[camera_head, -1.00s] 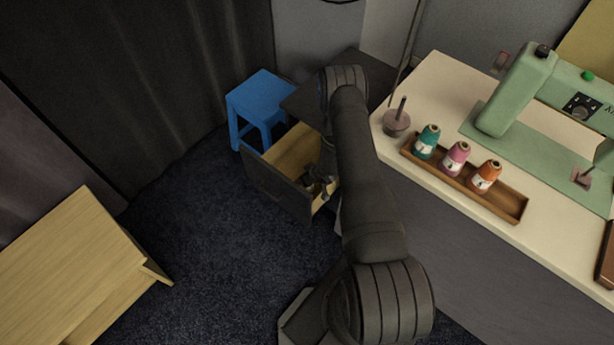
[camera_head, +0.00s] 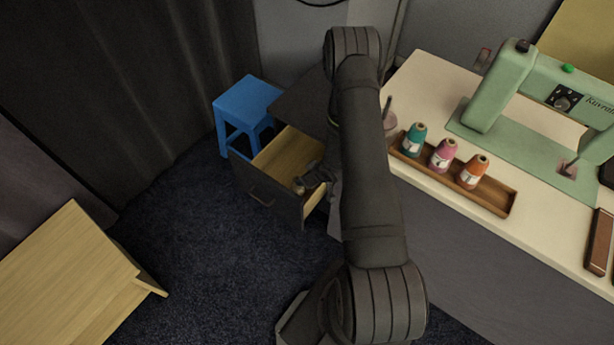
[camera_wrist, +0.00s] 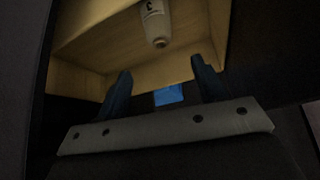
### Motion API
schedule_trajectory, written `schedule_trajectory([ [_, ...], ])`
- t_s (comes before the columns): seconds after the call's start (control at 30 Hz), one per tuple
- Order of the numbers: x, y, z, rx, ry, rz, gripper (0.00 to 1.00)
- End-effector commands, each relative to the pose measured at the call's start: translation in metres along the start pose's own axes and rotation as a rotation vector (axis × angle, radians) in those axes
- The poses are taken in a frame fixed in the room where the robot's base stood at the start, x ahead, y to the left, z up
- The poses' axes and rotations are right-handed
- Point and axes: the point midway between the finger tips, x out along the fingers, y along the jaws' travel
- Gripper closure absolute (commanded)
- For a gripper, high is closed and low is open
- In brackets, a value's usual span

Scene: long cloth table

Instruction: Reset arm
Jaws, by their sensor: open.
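My gripper (camera_wrist: 160,64) is open and empty in the wrist view, its two dark fingers spread apart. A pale spool (camera_wrist: 155,22) with a dark mark lies in the wooden drawer (camera_wrist: 95,50), beyond the fingertips and apart from them. In the head view the pulled-out drawer (camera_head: 284,153) has a dark front, and a small pale end of the spool (camera_head: 299,186) shows inside it. My gripper (camera_head: 316,178) is small there, over the drawer's right part, and my arm partly hides it.
A blue stool (camera_head: 247,98) stands behind the drawer. On the sewing table (camera_head: 425,95), a wooden tray (camera_head: 497,200) holds teal (camera_head: 414,139), pink (camera_head: 443,155) and orange (camera_head: 473,172) spools near a green sewing machine (camera_head: 497,87). A wooden table (camera_head: 60,265) is at lower left; carpet between is clear.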

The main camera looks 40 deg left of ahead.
Motion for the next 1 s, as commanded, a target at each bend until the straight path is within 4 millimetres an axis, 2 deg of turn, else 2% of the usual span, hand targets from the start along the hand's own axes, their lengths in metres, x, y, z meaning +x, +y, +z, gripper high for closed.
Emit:
schedule_trajectory([
  [0.23,0.001,0.000,0.000,0.000,0.000,0.000,0.36],
  [0.37,0.008,0.000,0.000,0.000,0.000,0.000,0.36],
  [0.57,0.036,0.000,0.000,-0.001,0.000,-0.001,0.36],
  [1.0,0.113,0.000,0.001,0.000,-0.001,0.000,0.36],
])
